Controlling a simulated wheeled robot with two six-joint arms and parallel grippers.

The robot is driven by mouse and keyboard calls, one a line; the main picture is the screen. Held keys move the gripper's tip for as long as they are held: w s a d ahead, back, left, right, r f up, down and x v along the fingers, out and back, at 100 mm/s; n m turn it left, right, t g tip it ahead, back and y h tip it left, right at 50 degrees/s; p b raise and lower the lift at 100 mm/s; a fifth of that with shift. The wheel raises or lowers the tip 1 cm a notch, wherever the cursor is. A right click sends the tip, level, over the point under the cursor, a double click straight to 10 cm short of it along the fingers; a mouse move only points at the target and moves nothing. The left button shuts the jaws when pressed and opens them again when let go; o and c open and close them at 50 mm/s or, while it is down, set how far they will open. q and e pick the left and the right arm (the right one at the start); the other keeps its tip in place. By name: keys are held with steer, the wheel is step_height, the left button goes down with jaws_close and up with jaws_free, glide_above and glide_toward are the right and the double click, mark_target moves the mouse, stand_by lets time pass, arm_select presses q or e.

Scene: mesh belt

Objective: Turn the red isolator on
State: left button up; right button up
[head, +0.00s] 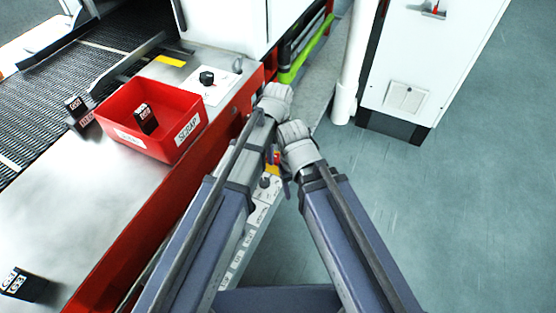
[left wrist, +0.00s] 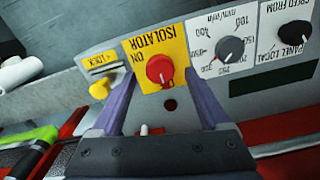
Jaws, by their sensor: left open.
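The red isolator knob (left wrist: 159,69) sits on a yellow plate (left wrist: 143,49) marked ISOLATOR and ON, upside down in the left wrist view. My left gripper (left wrist: 160,80) is open, its two purple fingers on either side of the knob with gaps showing. Whether the fingertips touch the panel I cannot tell. The knob's exact pointing is hard to read. In the head view the yellow and red isolator (head: 274,158) is small and partly hidden by my arm. My right gripper does not show.
In the head view, a red scrap bin (head: 180,103) stands on the machine top. A white cabinet (head: 425,60) stands at right; floor is clear.

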arm_select(q)
step_height(320, 180, down, 2)
steer(key=shift+b, duration=0.55)
jaws_close()
